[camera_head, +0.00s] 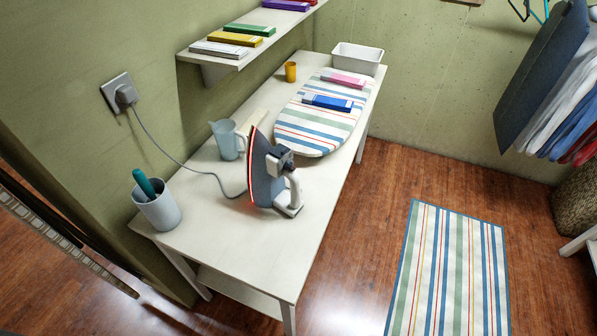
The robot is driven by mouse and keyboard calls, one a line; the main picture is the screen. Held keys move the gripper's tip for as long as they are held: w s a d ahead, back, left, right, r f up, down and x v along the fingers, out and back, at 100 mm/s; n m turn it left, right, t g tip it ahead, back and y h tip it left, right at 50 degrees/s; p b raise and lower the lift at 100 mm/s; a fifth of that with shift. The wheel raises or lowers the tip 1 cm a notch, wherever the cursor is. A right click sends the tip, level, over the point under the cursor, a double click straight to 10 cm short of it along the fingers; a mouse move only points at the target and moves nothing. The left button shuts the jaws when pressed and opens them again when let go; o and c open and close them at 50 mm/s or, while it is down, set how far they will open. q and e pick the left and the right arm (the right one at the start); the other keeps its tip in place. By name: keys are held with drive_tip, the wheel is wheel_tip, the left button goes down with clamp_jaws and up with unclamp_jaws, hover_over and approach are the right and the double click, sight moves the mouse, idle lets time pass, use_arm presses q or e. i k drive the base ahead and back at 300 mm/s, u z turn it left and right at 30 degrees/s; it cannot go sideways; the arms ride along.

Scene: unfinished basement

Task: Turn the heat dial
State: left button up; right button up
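A dark grey iron (268,178) stands upright on its heel near the middle of a white table (262,248). The edge of its soleplate glows red on the left side. A dark block with a round knob, which looks like the heat dial (285,158), sits on the iron's right side near the white handle (294,190). The dial's setting is too small to read. The iron's grey cord (170,152) runs to a plug in the wall socket (118,93). Neither of my grippers is in view.
A grey cup (158,208) with a teal-handled tool, a pale blue jug (224,140) and a striped ironing board (300,137) surround the iron. A shelf (215,62) overhangs the table's far left. The table's near end is clear. A striped rug (450,270) lies right.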

sight(289, 164)
drive_tip(key=z, duration=2.05)
drive_tip(key=k, duration=1.45)
drive_tip(key=u, duration=1.45)
drive_tip(key=i, duration=1)
drive_tip(key=u, duration=0.05)
